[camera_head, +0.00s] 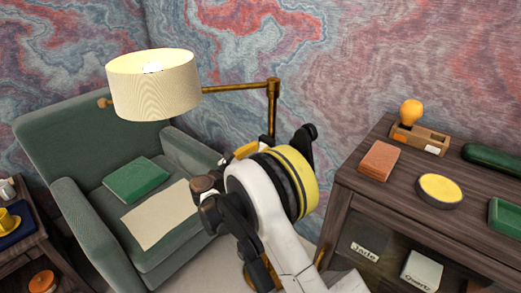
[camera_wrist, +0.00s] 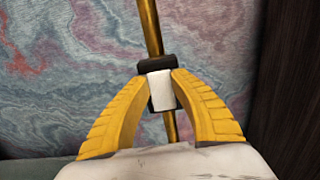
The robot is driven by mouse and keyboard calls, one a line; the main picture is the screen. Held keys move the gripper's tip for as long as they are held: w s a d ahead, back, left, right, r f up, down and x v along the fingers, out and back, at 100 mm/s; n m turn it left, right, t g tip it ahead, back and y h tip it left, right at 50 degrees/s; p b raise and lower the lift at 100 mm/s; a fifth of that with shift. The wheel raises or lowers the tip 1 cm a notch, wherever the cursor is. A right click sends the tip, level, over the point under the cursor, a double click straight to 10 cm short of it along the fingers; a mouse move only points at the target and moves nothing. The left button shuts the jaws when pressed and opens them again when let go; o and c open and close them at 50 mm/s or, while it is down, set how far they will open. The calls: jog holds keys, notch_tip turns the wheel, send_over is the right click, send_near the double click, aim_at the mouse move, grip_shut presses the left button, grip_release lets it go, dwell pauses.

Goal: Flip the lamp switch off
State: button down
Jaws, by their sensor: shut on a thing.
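A floor lamp with a cream drum shade (camera_head: 153,84) stands in front of the marbled wall, with a light glow inside the shade. Its brass arm and pole (camera_head: 272,105) run down behind my gripper. In the wrist view, a dark switch housing with a white rocker (camera_wrist: 161,90) sits on the brass pole (camera_wrist: 151,25). My gripper (camera_wrist: 160,82) has its two yellow fingers shut on the switch, one fingertip at each side of the white part. In the head view my wrist hides the switch and much of the pole.
A green armchair (camera_head: 62,135) with a green book (camera_head: 136,180) and a beige cloth (camera_head: 160,214) stands at left. A dark wooden desk (camera_head: 350,190) with several items is close at right. A small side table (camera_head: 30,245) is at far left.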

jog(key=shift+a+f+t+h, duration=0.1)
jog(key=shift+f+t+h, duration=0.1)
jog(key=shift+t+h, duration=0.85)
jog(key=c, duration=1.1)
grip_release()
jog(key=shift+o, duration=0.2)
jog(key=shift+s, duration=0.15)
jog(key=v, duration=1.1)
jog(key=shift+s+a+f, duration=0.15)
jog(key=shift+s+f, duration=0.05)
jog(key=shift+s, duration=0.15)
